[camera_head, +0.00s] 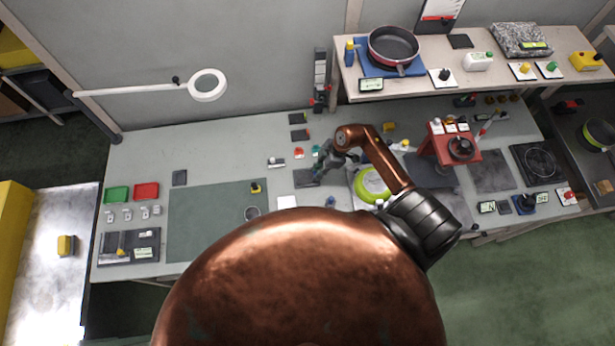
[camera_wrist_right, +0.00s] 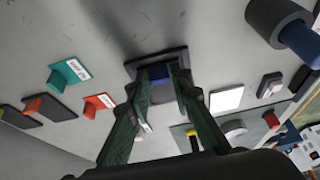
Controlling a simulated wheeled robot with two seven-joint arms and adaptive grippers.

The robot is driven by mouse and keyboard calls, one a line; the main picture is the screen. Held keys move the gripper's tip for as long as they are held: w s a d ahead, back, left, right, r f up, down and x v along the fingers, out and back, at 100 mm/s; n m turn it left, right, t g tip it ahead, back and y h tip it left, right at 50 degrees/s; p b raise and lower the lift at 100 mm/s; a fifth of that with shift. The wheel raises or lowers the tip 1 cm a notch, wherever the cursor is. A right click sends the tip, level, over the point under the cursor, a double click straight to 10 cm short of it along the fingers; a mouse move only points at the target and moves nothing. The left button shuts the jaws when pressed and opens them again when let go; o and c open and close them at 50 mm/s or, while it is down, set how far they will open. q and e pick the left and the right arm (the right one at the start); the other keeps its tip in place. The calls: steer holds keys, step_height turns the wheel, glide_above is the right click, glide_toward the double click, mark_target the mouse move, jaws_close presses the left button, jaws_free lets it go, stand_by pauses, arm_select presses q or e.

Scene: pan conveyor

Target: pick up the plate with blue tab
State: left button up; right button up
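The plate with the blue tab (camera_wrist_right: 158,72) is a dark square plate lying flat on the grey bench in the right wrist view. Its small blue tab stands up between my right fingertips. The plate (camera_head: 306,179) is dark and partly covered by my gripper in the head view. My right gripper (camera_wrist_right: 161,75) has its two green fingers apart, one on each side of the tab, with narrow gaps seeming to show. It also shows in the head view (camera_head: 325,165), reaching down to the bench. My left gripper is not in view.
Plates with a teal tab (camera_wrist_right: 65,76) and a red tab (camera_wrist_right: 97,104) lie to the left in the wrist view. A white square (camera_wrist_right: 227,99) lies to the right. In the head view, a lime-green ring (camera_head: 373,184) sits close right of my gripper, and a green mat (camera_head: 205,225) lies left.

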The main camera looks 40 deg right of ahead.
jaws_close()
steer(key=shift+r, duration=0.1)
